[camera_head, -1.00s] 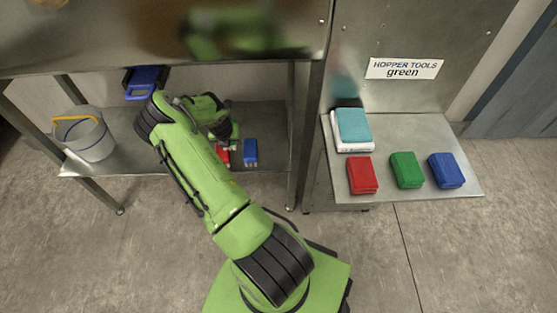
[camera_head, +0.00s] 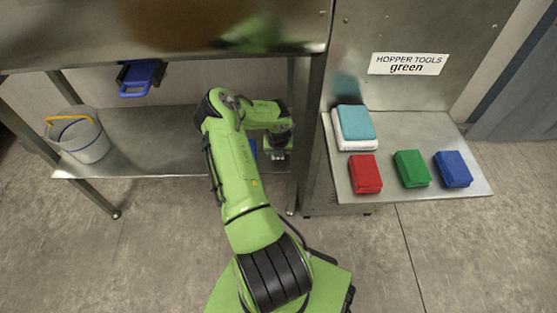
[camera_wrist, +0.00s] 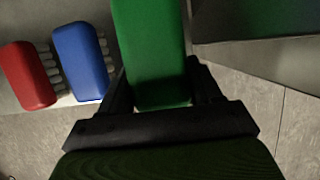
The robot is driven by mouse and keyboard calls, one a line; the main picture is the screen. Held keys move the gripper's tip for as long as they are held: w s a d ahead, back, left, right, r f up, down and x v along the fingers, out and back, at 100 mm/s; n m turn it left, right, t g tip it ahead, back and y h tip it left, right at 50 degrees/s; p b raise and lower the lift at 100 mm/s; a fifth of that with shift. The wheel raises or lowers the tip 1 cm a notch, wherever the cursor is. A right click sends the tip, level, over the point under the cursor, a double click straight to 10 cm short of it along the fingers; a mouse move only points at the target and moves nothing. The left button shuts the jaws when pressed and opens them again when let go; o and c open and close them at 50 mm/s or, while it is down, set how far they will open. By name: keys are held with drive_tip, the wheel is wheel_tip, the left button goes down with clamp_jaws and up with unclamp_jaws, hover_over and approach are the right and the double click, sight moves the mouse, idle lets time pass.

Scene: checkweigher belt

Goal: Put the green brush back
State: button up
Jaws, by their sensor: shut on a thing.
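The green brush (camera_wrist: 150,50) fills the middle of the wrist view, between the two fingers of my gripper (camera_wrist: 160,88). My gripper is shut on it. In the head view my gripper (camera_head: 278,150) is near the right end of the lower shelf, beside a post; the brush is hard to make out there. A sign (camera_head: 408,64) reading "HOPPER TOOLS green" is on the steel panel above the side shelf (camera_head: 400,130).
A blue brush (camera_wrist: 80,62) and a red brush (camera_wrist: 27,76) lie left of the held brush. Red (camera_head: 365,173), green (camera_head: 411,168) and blue (camera_head: 453,168) blocks and a teal-topped stack (camera_head: 354,124) occupy the side shelf. A bucket (camera_head: 78,140) stands left.

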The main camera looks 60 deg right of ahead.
sight(279, 163)
wheel_tip(279, 163, down, 6)
drive_tip(key=shift+s+d+r+b, duration=0.1)
drive_tip(key=shift+r+b, duration=0.1)
drive_tip(key=shift+b, duration=1)
drive_tip(key=shift+s+r, duration=0.1)
drive_tip(key=shift+r, duration=0.05)
drive_tip(key=o, duration=1.2)
drive_tip(key=p+v, duration=0.5)
drive_tip(key=v, duration=0.7)
